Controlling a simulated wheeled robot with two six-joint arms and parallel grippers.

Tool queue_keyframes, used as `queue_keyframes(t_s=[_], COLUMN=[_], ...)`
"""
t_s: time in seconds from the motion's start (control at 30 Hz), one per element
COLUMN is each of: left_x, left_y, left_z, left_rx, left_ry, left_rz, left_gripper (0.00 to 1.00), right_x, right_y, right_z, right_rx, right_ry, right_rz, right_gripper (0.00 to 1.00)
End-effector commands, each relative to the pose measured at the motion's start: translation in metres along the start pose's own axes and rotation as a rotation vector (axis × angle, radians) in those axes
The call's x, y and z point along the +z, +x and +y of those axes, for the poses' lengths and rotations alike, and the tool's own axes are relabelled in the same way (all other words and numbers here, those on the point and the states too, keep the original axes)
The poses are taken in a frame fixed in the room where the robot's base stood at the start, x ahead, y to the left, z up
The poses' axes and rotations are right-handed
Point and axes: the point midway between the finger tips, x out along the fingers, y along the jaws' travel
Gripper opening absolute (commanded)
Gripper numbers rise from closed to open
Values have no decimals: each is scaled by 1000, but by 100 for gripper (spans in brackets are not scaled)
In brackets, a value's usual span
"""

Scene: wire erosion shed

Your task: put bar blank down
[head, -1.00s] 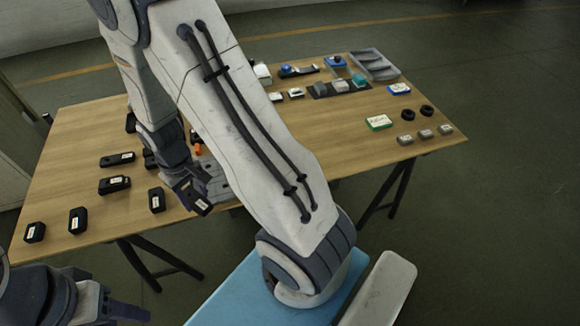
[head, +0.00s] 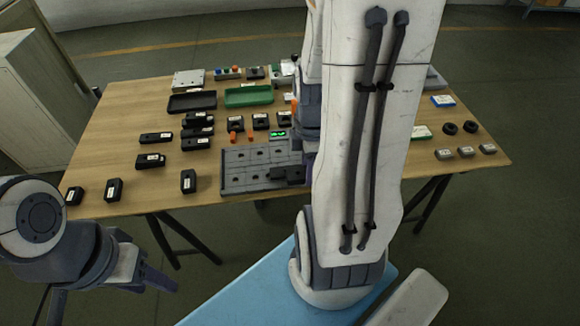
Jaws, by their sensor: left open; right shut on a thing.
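My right gripper (head: 306,152) is mostly hidden behind my own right forearm. It is shut on a dark bar blank (head: 288,174), which shows at the right front part of a grey plate with holes (head: 232,181). I cannot tell whether the bar touches the plate or hangs just above it. My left gripper (head: 130,275) is open and empty at the lower left, in front of the table and apart from it.
Several black labelled blocks (head: 188,181) stand on the wooden table (head: 140,200) left of the plate. Behind it are a black tray (head: 192,102) and a green tray (head: 249,95). Small grey blocks (head: 466,152) sit at the right. The front left edge has bare wood.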

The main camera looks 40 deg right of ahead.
Motion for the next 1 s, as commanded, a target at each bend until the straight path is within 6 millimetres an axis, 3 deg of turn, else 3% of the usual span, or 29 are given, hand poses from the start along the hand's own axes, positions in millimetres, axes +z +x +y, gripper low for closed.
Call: queue_keyframes(t_s=[0.5, 0.73, 1.0], left_x=[-1, -1, -1], left_y=[-10, -11, -14], left_z=[1, 1, 1], left_rx=[0, 0, 0], left_ry=[0, 0, 0], left_rz=[0, 0, 0], left_gripper=[50, 50, 50], right_x=[-24, -27, -27], right_y=[57, 69, 103], right_z=[94, 109, 108], right_rx=[0, 0, -1], right_ry=[-4, -1, -1], right_rz=[0, 0, 0], right_gripper=[0, 0, 0])
